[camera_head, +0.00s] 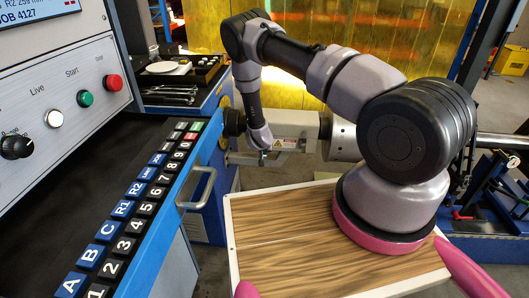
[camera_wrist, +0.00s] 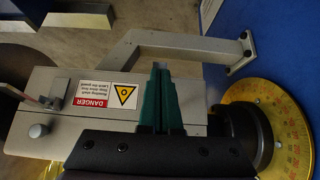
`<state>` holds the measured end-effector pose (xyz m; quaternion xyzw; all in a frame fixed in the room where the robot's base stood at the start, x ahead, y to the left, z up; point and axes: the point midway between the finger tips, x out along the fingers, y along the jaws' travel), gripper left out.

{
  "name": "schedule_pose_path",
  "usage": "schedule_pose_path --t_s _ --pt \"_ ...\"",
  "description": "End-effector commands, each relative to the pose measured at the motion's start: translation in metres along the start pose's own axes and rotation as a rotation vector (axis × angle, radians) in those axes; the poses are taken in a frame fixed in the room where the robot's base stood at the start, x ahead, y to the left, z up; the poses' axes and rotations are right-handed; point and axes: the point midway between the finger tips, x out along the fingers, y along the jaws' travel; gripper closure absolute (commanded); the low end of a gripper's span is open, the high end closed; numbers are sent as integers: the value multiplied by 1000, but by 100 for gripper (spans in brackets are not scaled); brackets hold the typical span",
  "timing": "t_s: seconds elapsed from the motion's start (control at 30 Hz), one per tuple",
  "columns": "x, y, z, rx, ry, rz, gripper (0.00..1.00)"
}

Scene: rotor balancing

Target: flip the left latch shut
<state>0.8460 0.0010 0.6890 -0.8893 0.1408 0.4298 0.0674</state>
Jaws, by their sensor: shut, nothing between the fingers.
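My gripper (camera_wrist: 162,85) shows in the wrist view as two dark green fingers closed together with nothing between them. They lie over the edge of a grey housing (camera_wrist: 75,118) with a danger label (camera_wrist: 100,97). In the head view my gripper (camera_head: 263,156) is beside the same grey housing (camera_head: 292,123). A thin lever with a reddish part (camera_wrist: 38,97) and a round knob (camera_wrist: 38,131) are at the housing's left in the wrist view. I cannot tell for sure which part is the left latch, or its position.
A yellow graduated dial (camera_wrist: 268,120) with a black hub is at the right of the wrist view. A grey bent bracket (camera_wrist: 180,43) runs to the blue cabinet. In the head view, a console with keys (camera_head: 130,222) stands at left and a wood-topped board (camera_head: 285,235) in front.

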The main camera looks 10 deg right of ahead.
Motion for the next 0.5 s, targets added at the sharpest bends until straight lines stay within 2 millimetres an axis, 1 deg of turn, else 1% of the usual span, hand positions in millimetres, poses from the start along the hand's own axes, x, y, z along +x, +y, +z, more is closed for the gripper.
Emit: schedule_pose_path --t_s 0.03,0.07,0.33,0.5 --pt "4 0 5 -6 39 1 100" --pt "2 0 0 0 36 -1 100" --pt "1 0 0 1 31 0 100" --pt "-4 -1 -5 2 32 -1 100"
